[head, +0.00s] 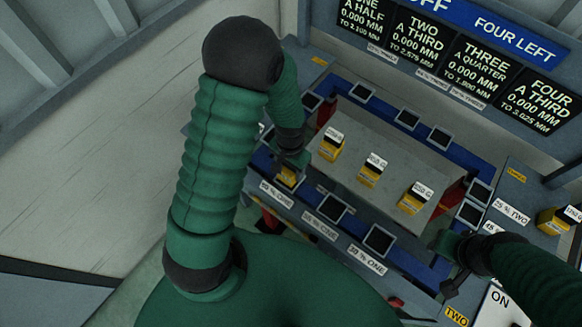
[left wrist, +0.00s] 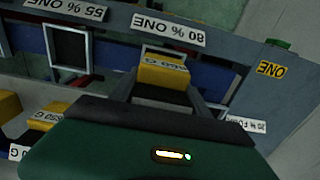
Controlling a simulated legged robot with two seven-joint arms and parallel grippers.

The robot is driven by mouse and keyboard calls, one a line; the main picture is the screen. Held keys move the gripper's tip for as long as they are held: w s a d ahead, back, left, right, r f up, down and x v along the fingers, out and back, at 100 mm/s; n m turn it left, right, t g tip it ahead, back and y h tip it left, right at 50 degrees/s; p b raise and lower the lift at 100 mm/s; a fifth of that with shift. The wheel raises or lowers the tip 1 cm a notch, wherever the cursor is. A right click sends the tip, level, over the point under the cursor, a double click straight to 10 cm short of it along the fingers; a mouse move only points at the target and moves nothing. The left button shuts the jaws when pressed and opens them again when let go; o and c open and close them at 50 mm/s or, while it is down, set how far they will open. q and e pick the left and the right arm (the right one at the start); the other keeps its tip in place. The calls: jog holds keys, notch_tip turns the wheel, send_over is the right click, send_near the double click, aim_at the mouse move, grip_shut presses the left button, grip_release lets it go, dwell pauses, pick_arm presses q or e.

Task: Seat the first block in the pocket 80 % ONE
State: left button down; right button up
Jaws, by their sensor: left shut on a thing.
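My left gripper (head: 290,170) is shut on the first block (head: 287,178), a yellow and black block. In the left wrist view the block (left wrist: 163,72) sits between the two fingers, right beside the 80 % ONE label (left wrist: 167,29). That label also shows in the head view (head: 277,193), just in front of the block. The block and fingers cover the 80 % ONE pocket, so I cannot tell how deep the block sits. My right gripper (head: 450,265) is at the lower right, away from the blocks; its fingers are too dark to read.
Three yellow and black blocks (head: 371,170) stand in a row on a raised grey deck (head: 385,145). Empty framed pockets (head: 331,207) line the blue chassis. Another block (head: 553,220) stands at the right edge. Black display boards (head: 480,70) rise behind.

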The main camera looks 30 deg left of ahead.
pick_arm(q)
jog(key=shift+f, duration=0.15)
jog(key=shift+d+f+b, duration=0.1)
jog(key=shift+f+b, duration=0.3)
jog(key=shift+f+b, duration=0.4)
jog(key=shift+f, duration=0.2)
jog(key=shift+c, duration=2.2)
grip_release()
jog(key=shift+r, duration=0.1)
notch_tip(320, 180, up, 17)
jog(key=shift+f, duration=0.2)
